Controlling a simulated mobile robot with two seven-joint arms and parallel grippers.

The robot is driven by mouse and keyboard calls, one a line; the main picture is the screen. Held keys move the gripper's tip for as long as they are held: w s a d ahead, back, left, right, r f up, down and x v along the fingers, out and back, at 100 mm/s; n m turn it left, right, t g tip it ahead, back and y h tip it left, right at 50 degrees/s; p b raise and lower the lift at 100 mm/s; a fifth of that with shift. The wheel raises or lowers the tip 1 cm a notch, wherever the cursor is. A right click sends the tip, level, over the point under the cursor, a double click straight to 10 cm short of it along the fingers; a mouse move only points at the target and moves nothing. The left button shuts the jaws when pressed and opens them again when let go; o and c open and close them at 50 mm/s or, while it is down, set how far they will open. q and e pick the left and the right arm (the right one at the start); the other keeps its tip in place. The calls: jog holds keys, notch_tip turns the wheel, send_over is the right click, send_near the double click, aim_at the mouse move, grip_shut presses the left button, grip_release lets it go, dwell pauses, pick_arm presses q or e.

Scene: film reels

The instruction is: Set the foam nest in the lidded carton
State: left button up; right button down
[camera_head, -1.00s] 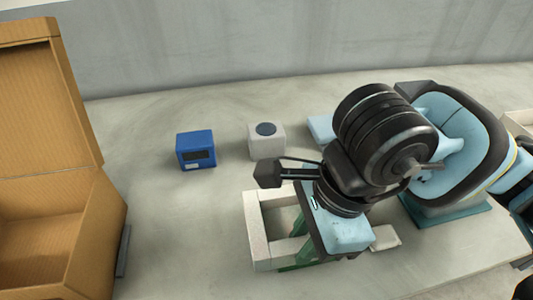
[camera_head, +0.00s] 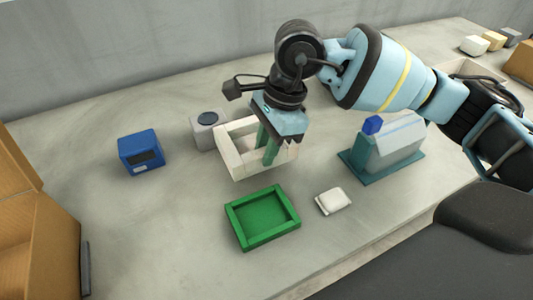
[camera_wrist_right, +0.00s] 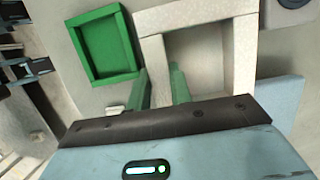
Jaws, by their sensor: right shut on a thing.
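The foam nest (camera_head: 229,152) is a cream, open square frame. My right gripper (camera_head: 268,158) is shut on one wall of it, with green fingers pointing down. The nest hangs slightly tilted above the table, behind the green tray. The nest also shows in the right wrist view (camera_wrist_right: 200,14), beyond the green fingers (camera_wrist_right: 162,88). The lidded carton (camera_head: 48,240) is brown cardboard at the left edge of the head view, with its lid raised; only part of it shows. My left gripper is not in view.
The shallow green tray (camera_head: 262,243) lies empty at the front. A white packet (camera_head: 332,201) and a teal-based dispenser (camera_head: 388,145) are to the right.

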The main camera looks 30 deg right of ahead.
jog(key=shift+w+d+f, duration=0.2)
jog(key=shift+w+d, duration=0.05)
jog(key=shift+w, duration=0.1)
jog(key=shift+f, duration=1.6)
jog(key=shift+f, duration=0.15)
jog(key=c, duration=1.3)
grip_release()
jog(key=shift+o, duration=0.2)
jog(key=v, duration=1.2)
jog(key=shift+o, duration=0.5)
